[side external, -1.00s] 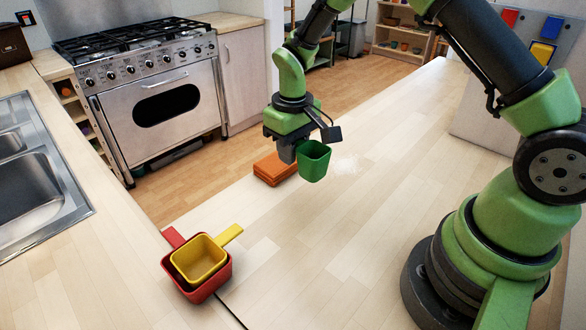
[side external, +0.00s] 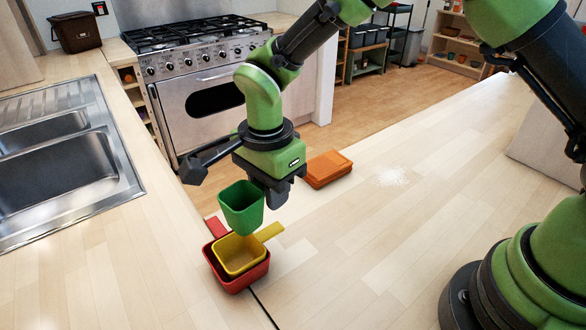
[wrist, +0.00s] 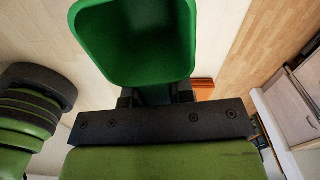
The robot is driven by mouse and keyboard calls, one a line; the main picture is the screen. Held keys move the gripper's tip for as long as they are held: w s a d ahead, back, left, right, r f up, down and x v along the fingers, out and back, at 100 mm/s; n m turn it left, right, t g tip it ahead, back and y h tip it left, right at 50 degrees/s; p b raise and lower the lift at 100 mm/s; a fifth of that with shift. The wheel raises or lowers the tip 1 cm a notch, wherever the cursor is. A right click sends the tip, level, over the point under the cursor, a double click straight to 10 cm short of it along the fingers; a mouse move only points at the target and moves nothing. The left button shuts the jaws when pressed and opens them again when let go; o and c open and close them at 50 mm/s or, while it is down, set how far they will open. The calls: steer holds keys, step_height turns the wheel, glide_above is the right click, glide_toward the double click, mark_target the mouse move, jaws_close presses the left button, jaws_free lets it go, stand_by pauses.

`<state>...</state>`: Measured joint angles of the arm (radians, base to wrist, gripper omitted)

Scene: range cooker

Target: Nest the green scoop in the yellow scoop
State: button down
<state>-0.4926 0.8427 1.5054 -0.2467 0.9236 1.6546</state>
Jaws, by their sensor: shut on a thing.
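The green scoop (side external: 241,208) is held by my gripper (side external: 268,196), upright with its opening up, just above the yellow scoop. In the wrist view the green scoop (wrist: 135,40) fills the upper middle, and its handle runs between the jaws (wrist: 154,95). The yellow scoop (side external: 240,256) sits inside the larger red scoop (side external: 236,283) on the counter, its handle pointing to the upper right. The green scoop's lower edge overlaps the yellow scoop's far rim in the side view; whether they touch I cannot tell. The wrist view does not show the yellow scoop.
An orange stack (side external: 328,168) lies on the counter behind and right of the gripper. A white powdery patch (side external: 392,177) is farther right. The sink (side external: 60,160) is at the left, the range cooker (side external: 205,85) behind.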

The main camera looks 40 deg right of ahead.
mark_target(267, 233)
steer(key=shift+s+a+m, duration=0.35)
steer(key=shift+a+m, duration=0.5)
steer(key=shift+m, duration=0.05)
steer(key=shift+f, duration=3)
steer(key=shift+f, duration=0.1)
steer(key=c, duration=0.9)
jaws_free()
steer(key=shift+s, duration=0.1)
step_height(267, 233, up, 10)
steer(key=shift+r, duration=0.15)
